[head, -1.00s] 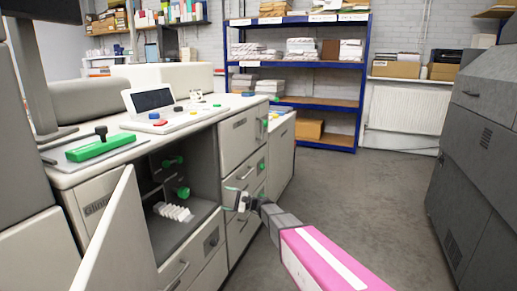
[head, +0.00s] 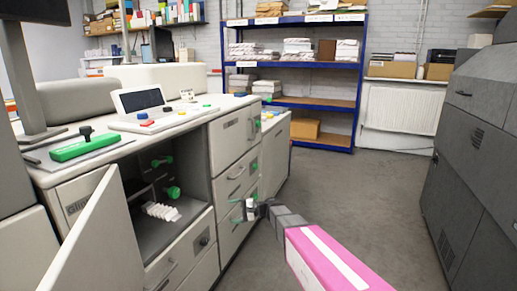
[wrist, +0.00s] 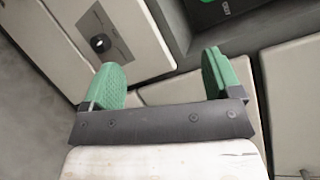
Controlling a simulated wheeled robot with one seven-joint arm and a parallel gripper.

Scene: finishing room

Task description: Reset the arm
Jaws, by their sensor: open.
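My gripper (head: 237,211) is at the end of my pink and grey arm (head: 325,262), in front of the drawers of the pale machine (head: 228,135). In the wrist view its two green fingers (wrist: 163,72) stand wide apart with nothing between them. Pale panels and a dark gap of the machine lie beyond the fingers. The arm reaches forward from the lower right of the head view, clear of the floor.
An open cabinet door (head: 83,235) juts out at the lower left, beside a compartment with green knobs (head: 173,192) and a white ribbed part (head: 162,211). A grey machine (head: 475,150) stands at right. The floor (head: 375,190) between is clear. Blue shelving (head: 357,85) stands behind.

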